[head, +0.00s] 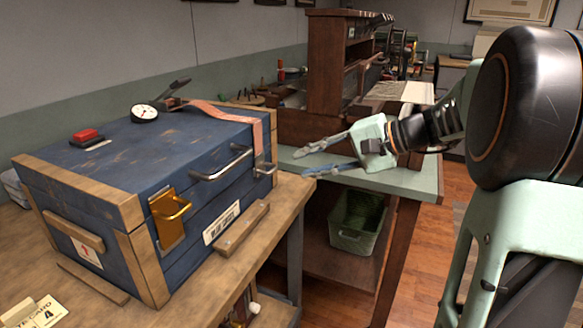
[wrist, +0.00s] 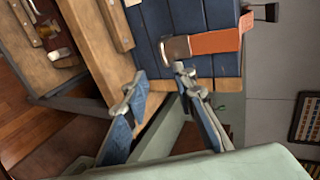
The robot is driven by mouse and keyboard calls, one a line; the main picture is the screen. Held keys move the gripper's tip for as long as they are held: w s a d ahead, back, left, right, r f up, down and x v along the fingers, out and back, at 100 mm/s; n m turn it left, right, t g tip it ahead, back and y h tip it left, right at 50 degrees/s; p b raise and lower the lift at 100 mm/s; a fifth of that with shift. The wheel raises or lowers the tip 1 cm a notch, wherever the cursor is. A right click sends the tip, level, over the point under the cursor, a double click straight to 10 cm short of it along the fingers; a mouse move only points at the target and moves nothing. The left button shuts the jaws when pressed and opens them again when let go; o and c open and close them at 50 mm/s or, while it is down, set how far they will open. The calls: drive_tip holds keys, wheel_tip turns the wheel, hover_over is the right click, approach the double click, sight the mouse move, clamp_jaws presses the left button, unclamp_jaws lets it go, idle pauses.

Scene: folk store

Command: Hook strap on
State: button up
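An orange-pink strap (head: 215,112) lies across the top of the blue chest (head: 120,150) and hangs over its front edge near the right corner. My gripper (head: 303,163) is open and empty, to the right of the chest and apart from the strap. In the wrist view one fingertip is close below the strap's tip in the picture.
A silver handle (head: 222,165) and a brass latch (head: 170,217) stick out from the chest front. A dial gauge (head: 144,113) and a red block (head: 86,135) sit on the lid. A green-topped bench (head: 400,182) is behind my gripper, with a green bin (head: 357,220) below.

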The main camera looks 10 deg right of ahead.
drive_tip(key=v, duration=0.5)
drive_tip(key=shift+f, duration=0.1)
idle(0.4)
